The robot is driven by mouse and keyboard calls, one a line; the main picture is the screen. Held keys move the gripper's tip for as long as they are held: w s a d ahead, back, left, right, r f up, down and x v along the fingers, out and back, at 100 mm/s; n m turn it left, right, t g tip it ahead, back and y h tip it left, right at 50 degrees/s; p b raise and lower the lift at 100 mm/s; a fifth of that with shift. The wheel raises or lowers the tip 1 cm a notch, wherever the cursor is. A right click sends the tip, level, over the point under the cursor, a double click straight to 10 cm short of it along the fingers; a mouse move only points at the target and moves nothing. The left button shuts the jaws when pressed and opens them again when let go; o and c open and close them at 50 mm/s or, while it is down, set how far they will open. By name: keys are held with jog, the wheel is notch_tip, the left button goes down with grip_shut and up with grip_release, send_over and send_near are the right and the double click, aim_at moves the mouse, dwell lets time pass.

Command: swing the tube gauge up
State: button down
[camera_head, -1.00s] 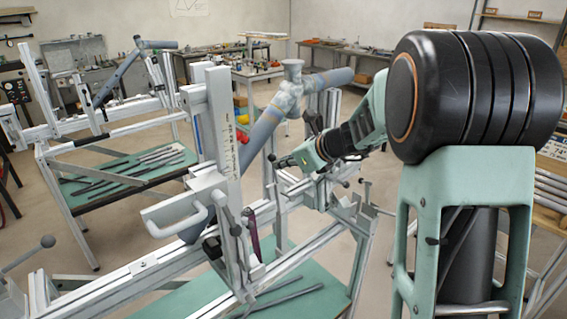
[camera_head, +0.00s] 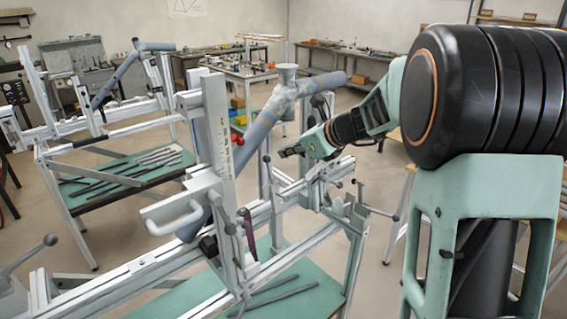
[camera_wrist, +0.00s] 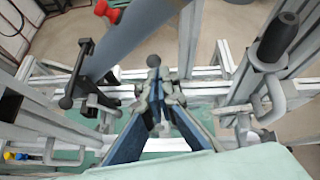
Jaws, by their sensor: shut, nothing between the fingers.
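The frame jig (camera_head: 300,232) holds a blue-grey tube assembly (camera_head: 262,128) that slants up to a collar and a side tube. An upright plate with scale marks (camera_head: 226,140) stands at its left, with a pale looped handle (camera_head: 172,218) below. I cannot tell for certain which part is the tube gauge. My gripper (camera_head: 285,153) is in the air just right of the slanted tube, above the jig's rail. In the wrist view my gripper (camera_wrist: 156,92) is shut and empty, its fingers meeting below a dark ball knob (camera_wrist: 153,61); contact cannot be told.
In the wrist view a black-gripped lever (camera_wrist: 278,40) stands right and a dark clamp lever (camera_wrist: 80,75) left, beside the tube. Clamp handles (camera_head: 375,212) project at the jig's right end. A second jig (camera_head: 110,125) stands behind left. Open floor lies between the benches.

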notch_tip(320, 180, up, 6)
jog(key=w, duration=0.1)
jog(key=shift+a, duration=0.15)
